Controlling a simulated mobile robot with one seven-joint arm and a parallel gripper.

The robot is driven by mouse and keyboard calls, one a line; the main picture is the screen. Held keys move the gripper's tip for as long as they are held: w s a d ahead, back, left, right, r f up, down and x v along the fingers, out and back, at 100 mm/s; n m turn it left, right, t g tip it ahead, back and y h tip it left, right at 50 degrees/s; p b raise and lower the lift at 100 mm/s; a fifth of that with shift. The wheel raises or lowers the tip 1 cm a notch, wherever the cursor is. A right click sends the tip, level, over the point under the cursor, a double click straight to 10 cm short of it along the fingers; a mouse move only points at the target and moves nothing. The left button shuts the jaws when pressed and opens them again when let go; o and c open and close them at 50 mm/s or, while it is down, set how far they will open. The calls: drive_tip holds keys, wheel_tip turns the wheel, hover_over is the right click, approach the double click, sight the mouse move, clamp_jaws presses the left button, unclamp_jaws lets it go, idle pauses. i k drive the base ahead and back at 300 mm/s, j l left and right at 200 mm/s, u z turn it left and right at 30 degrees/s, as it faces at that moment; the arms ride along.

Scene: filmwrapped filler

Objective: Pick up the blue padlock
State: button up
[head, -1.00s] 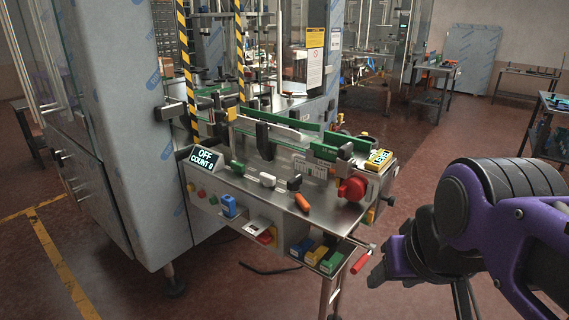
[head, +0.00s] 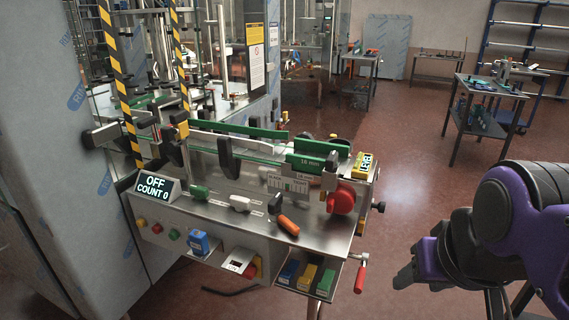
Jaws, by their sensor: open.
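A small blue block-shaped thing, which looks like the blue padlock (head: 199,243), is on the front panel of the steel workstation (head: 225,222), below the OFF / COUNT 0 display. Its shackle is too small to make out. My gripper (head: 404,277) is at the lower right, dark with purple parts, over the floor. It is open, with nothing seen in it. It is well to the right of the padlock and apart from the workstation.
A red-handled lever (head: 361,276) and a shelf of coloured blocks (head: 308,277) stick out at the workstation's lower right. A red knob (head: 341,200) and orange-handled tool (head: 288,225) are above. A tall steel cabinet (head: 45,170) stands left.

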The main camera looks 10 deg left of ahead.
sight(198, 239)
drive_tip(key=i+j+z, duration=0.1)
drive_tip(key=j+z, duration=0.25)
drive_tip(key=j, duration=0.45)
drive_tip(key=j+z, duration=0.2)
drive_tip(key=j, duration=1.45)
